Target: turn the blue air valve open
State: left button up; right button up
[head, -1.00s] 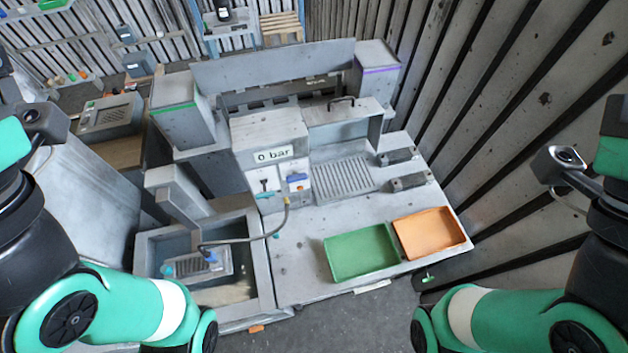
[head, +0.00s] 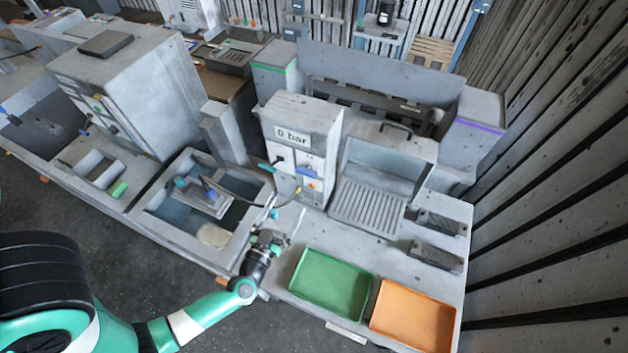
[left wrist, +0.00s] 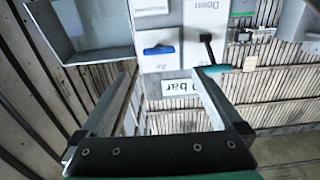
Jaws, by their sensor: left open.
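The blue air valve (head: 307,171) is a small blue handle on the front of the grey panel box (head: 316,118), whose display (head: 292,136) reads "0 bar". In the left wrist view the blue valve handle (left wrist: 158,50) lies crosswise on a white plate, above and between my fingertips. My left gripper (head: 285,222) is in front of and below the panel. The left wrist view shows its jaws (left wrist: 165,75) apart and empty, with the valve a little beyond them. No contact shows. My right gripper is out of view.
A black lever with a teal grip (left wrist: 213,69) sits beside the valve. A hose runs from the panel to a sink-like basin (head: 172,222) at left. A green tray (head: 330,284) and an orange tray (head: 412,316) lie at the table's front right.

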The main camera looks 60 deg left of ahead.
aim_at(305, 175)
pick_arm(q)
jog(key=b+x, duration=0.2)
jog(key=x, duration=0.9)
jog(key=shift+w+a+r, duration=0.1)
jog(key=shift+w, duration=0.3)
jog(key=shift+c, duration=0.2)
jog(key=c, duration=1.1)
